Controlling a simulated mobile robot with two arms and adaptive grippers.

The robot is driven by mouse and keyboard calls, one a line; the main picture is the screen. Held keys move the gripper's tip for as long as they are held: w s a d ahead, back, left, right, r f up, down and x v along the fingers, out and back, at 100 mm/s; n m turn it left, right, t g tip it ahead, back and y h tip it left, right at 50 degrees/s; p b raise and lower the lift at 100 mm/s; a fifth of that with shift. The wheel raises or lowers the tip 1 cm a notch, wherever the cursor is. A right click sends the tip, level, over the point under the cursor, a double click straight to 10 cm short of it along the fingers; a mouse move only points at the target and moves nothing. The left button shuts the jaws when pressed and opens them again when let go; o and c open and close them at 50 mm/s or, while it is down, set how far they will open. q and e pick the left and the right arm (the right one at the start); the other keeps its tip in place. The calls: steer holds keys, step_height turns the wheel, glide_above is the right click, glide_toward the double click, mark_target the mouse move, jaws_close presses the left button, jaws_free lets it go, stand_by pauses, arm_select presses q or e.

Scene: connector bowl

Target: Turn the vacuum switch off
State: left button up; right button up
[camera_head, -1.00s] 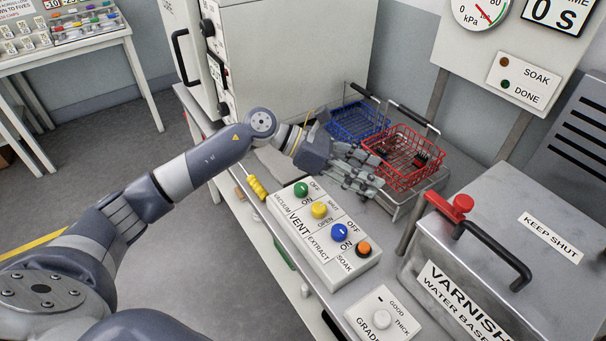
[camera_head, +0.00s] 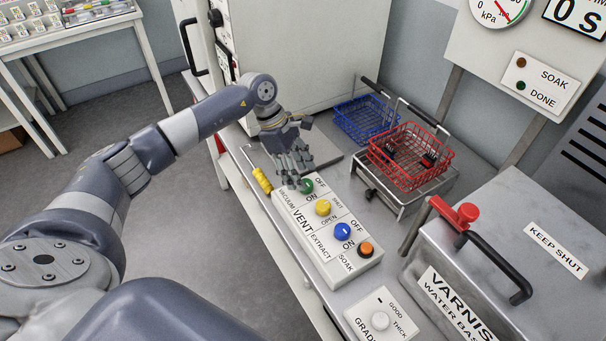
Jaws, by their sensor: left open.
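The switch box (camera_head: 322,232) sits on the bench with a row of knobs. The green vacuum knob (camera_head: 307,186) is at its far end, between OFF and ON labels; its exact setting is too small to tell. The yellow vent knob (camera_head: 322,208), blue extract knob (camera_head: 342,230) and orange soak button (camera_head: 366,249) follow toward the near end. My left gripper (camera_head: 293,180) points down, open and empty, just beside the green knob's far left side. I cannot tell whether a finger touches the knob. My right gripper is out of view.
A red basket (camera_head: 412,181) with dark parts stands on a metal stand, with a blue basket (camera_head: 352,127) behind it. A yellow-handled hook tool (camera_head: 262,180) lies left of the box. The varnish tank (camera_head: 520,225) and grade knob box (camera_head: 381,318) are nearer right.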

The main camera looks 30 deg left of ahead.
arm_select(q)
steer(key=shift+x, duration=1.4)
steer(key=c, duration=1.1)
steer(key=shift+o, duration=0.2)
